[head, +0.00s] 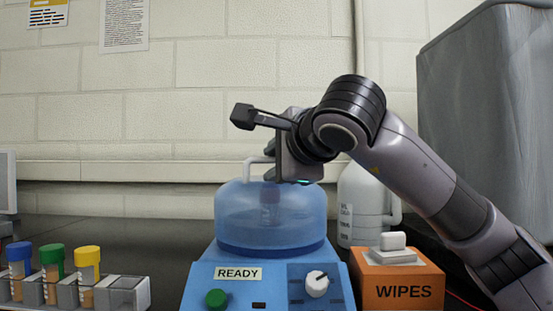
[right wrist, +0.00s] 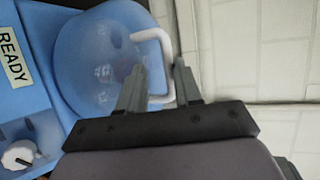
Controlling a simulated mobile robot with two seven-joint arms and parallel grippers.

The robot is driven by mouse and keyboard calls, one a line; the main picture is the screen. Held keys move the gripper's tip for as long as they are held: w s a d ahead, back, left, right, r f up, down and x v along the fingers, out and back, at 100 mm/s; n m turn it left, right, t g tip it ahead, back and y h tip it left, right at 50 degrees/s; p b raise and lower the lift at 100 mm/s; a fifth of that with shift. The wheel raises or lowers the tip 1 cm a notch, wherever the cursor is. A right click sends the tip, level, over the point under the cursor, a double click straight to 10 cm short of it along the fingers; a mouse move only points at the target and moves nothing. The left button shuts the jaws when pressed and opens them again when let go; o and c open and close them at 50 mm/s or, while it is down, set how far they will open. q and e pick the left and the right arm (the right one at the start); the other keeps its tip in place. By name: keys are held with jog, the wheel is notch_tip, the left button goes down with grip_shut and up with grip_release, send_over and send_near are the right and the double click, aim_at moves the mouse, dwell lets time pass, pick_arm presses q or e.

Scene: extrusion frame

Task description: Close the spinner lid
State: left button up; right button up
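The spinner is a blue machine (head: 235,272) with a translucent blue domed lid (head: 240,215). In the head view the lid sits down over the base, with no clear gap along its rim. A white handle (head: 250,168) stands on top of the lid. My right gripper (head: 278,165) is at the lid's top beside the handle. In the right wrist view its two fingers (right wrist: 159,68) are spread apart, with part of the white handle (right wrist: 168,42) showing between and beyond them. I cannot tell whether they touch it. My left gripper is out of view.
An orange wipes box (head: 402,278) stands close at the spinner's right, with a white jug (head: 362,205) behind it. A rack (head: 125,292) with capped tubes is at the left. A large grey box (head: 490,120) stands at the right.

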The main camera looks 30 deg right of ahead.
jog(key=v, duration=0.7)
dwell(0.3)
jog(key=shift+s, duration=0.1)
